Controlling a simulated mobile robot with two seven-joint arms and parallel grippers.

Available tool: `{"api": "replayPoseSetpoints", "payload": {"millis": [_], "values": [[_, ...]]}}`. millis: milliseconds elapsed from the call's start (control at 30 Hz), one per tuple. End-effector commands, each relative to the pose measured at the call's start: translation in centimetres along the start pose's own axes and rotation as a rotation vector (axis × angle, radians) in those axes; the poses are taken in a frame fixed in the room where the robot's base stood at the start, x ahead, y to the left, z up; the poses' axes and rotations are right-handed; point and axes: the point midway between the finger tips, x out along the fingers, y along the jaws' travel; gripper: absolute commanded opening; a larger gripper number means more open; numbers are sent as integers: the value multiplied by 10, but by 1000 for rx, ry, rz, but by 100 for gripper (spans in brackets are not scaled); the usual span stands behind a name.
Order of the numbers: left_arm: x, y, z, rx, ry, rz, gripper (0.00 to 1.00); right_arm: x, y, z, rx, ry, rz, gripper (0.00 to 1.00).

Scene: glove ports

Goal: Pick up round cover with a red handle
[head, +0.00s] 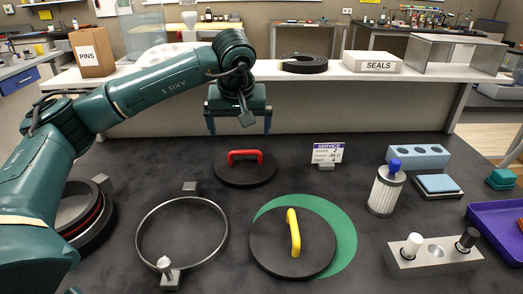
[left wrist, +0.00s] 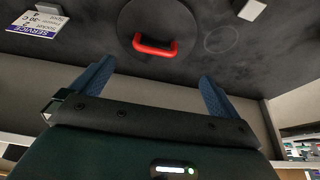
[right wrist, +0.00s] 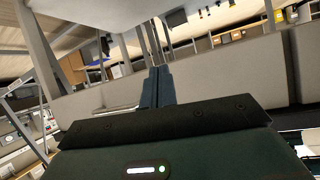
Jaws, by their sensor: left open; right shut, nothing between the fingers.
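The round black cover with a red handle (head: 246,168) lies flat on the dark table, behind the metal ring. Its red handle (head: 245,156) stands up across its middle. My left gripper (head: 239,128) is open above the cover and slightly behind the handle, with nothing between its fingers. In the left wrist view the red handle (left wrist: 155,47) shows ahead of the open fingers (left wrist: 152,90), apart from them. My right gripper (right wrist: 157,85) is shut and empty, well away from the cover; the head view does not show it.
A black cover with a yellow handle (head: 265,246) lies partly on a green disc (head: 343,240). A metal ring clamp (head: 141,240) is to its left. A service sign (head: 327,153) stands right of the red-handled cover. A filter cylinder (head: 385,192) and blue block (head: 417,156) are further right.

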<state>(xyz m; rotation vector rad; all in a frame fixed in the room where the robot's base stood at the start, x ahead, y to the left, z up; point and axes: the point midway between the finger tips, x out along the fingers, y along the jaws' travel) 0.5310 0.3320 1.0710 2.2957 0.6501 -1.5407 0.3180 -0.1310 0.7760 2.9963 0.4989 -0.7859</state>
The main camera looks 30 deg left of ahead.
Motion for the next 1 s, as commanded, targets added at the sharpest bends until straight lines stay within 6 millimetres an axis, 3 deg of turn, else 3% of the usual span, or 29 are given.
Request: {"api": "replayPoseSetpoints", "payload": {"millis": [167,500,767,1000], "values": [[10,0,0,-1,-3,-2,100,-1,-1,2,2,-5,-2,0],[70,0,0,0,-3,-1,100,-5,-8,9,8,-28,-10,0],[89,2,0,-1,-2,-1,100,-6,-8,4,3,-23,-8,0],[124,4,-1,0,-2,0,100,-7,-6,0,-7,-23,-3,0]]}}
